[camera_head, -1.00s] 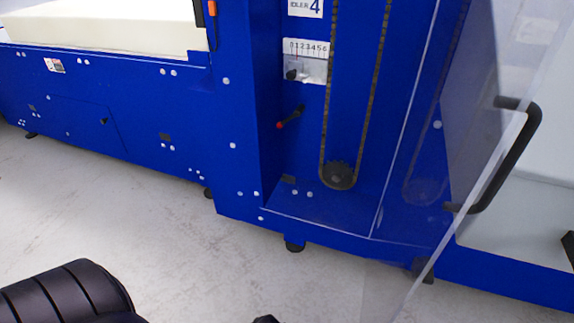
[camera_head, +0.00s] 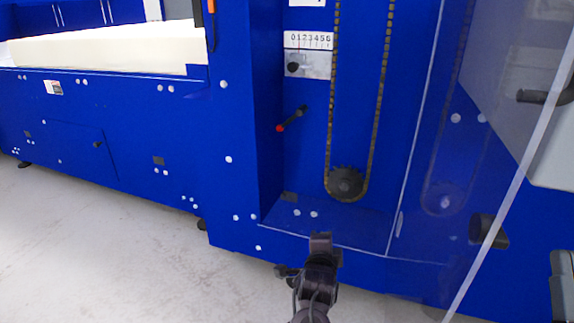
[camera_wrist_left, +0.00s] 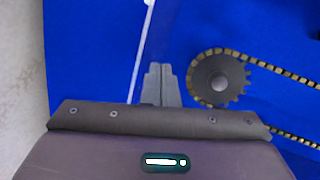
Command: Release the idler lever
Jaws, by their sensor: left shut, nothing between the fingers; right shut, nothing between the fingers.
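The idler lever (camera_head: 291,118) is a small black lever with a red end, on the left side of the blue machine's recess. It slants down to the left. The lever is not visible in the left wrist view.
A chain runs up from the sprocket, which also shows in the head view (camera_head: 345,183). A numbered scale (camera_head: 309,41) is above the lever. A clear door panel with a dark handle (camera_head: 545,97) is at the right. Pale foam (camera_head: 110,50) lies at the left. Bare floor (camera_head: 80,240) is at lower left.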

